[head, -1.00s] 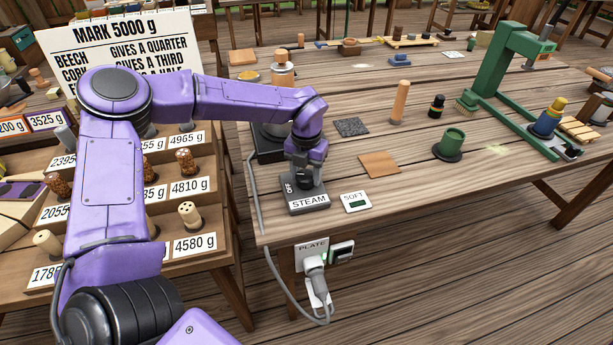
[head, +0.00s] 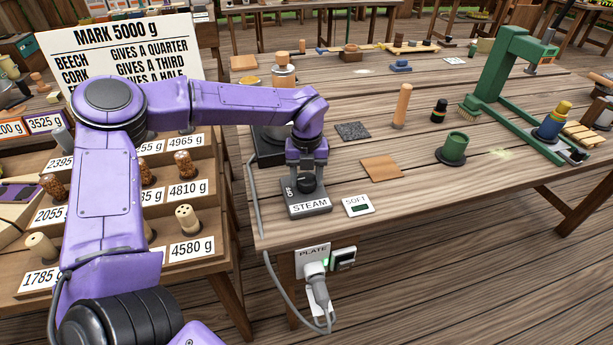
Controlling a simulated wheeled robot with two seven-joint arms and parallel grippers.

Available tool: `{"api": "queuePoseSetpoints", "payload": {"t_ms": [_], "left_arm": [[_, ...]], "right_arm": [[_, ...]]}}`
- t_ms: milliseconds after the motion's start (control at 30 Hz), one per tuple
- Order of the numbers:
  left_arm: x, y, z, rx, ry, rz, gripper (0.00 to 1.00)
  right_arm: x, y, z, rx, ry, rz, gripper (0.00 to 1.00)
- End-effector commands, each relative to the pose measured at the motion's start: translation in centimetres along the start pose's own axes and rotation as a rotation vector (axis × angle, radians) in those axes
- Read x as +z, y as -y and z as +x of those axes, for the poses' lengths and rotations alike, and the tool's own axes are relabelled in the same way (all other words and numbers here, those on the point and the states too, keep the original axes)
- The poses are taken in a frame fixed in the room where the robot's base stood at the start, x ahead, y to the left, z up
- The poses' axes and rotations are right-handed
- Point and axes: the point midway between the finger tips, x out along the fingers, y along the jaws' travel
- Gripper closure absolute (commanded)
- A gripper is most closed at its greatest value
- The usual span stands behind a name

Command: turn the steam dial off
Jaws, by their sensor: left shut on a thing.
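The steam dial is a black knob (head: 306,184) on a dark grey box (head: 322,201) with a white "STEAM" label, near the front left edge of the wooden table. My left gripper (head: 306,174) points down from above and is shut on the knob. Its fingers are small and partly hidden by the purple wrist. The "OFF" mark on the box is partly covered, and the knob's exact setting cannot be told. My right gripper is not in view.
A plugged socket marked "PLATE" (head: 313,254) hangs below the edge. A dark hot plate (head: 266,148) is behind my wrist.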

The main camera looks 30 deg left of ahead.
Motion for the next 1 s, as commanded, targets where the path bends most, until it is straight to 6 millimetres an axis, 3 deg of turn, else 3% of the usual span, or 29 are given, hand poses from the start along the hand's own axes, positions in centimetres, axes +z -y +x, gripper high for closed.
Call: {"api": "queuePoseSetpoints", "payload": {"t_ms": [200, 233, 300, 667, 1000], "left_arm": [[-0.3, -0.2, 0.5, 0.008, -0.013, -0.003, 0.77], [-0.3, -0.2, 0.5, 0.008, -0.013, -0.003, 0.40], [-0.3, -0.2, 0.5, 0.007, -0.012, -0.002, 0.21], [0.0, 0.0, -0.6, 0.002, -0.003, -0.002, 0.21], [0.0, 0.0, -8.1, 0.003, -0.004, -0.002, 0.21]], "right_arm": [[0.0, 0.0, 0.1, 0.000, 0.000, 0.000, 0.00], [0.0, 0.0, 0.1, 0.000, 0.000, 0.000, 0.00], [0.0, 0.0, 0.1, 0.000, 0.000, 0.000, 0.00], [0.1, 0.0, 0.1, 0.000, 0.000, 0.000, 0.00], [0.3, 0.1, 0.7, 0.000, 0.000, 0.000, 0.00]]}}
